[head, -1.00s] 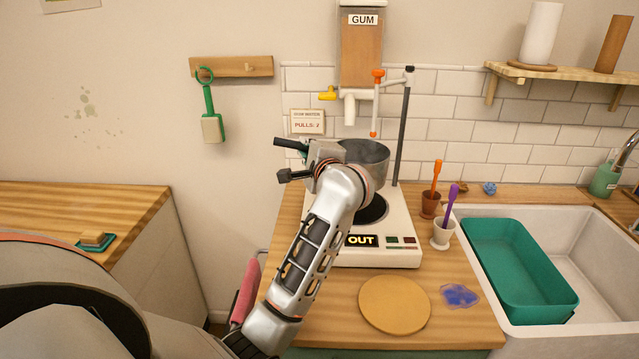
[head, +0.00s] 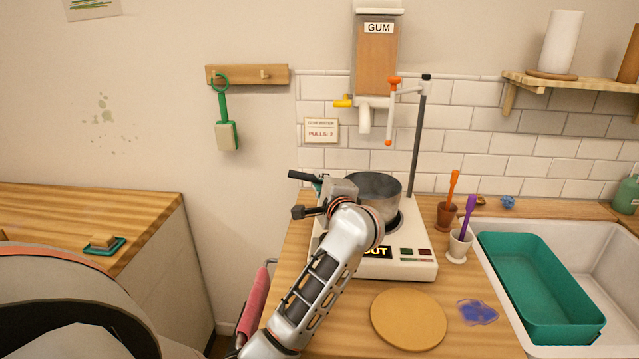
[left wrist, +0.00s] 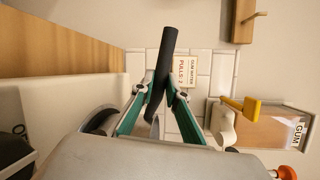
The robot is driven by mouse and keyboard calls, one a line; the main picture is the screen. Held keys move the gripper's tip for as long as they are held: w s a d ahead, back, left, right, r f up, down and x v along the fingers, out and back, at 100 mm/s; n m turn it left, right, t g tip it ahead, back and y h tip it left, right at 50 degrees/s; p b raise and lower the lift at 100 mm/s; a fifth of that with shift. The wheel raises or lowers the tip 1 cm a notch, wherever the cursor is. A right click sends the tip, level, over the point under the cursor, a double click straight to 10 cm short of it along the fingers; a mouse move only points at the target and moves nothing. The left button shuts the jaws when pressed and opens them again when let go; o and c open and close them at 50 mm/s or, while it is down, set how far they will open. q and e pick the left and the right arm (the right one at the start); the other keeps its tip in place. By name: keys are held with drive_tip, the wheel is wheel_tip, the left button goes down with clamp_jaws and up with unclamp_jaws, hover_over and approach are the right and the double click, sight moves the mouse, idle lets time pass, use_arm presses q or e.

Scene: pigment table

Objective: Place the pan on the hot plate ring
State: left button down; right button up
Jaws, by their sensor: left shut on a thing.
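The grey metal pan (head: 376,203) is upright over the dark ring of the white hot plate (head: 420,268). Only a dark sliver of the ring (head: 397,220) shows at the pan's right. I cannot tell whether the pan's base touches it. My left gripper (head: 320,187) is shut on the pan's black handle (head: 300,176), at the pan's left. In the left wrist view, the teal fingers (left wrist: 160,97) close around the dark handle (left wrist: 168,55). My left forearm hides part of the hot plate's front, including its display. My right gripper is not in view.
A GUM dispenser (head: 376,60) hangs behind, beside a grey upright rod (head: 417,135). Two small pots, brown (head: 447,216) and white (head: 459,246), stand right of the hot plate. A round tan board (head: 408,320) lies in front. A teal tub (head: 540,290) sits in the sink.

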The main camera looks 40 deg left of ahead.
use_arm(q)
drive_tip(key=c, duration=2)
unclamp_jaws()
drive_tip(key=b+v, duration=0.1)
drive_tip(key=v, duration=1.1)
drive_tip(key=shift+r+b, duration=0.1)
drive_tip(key=shift+b, duration=0.2)
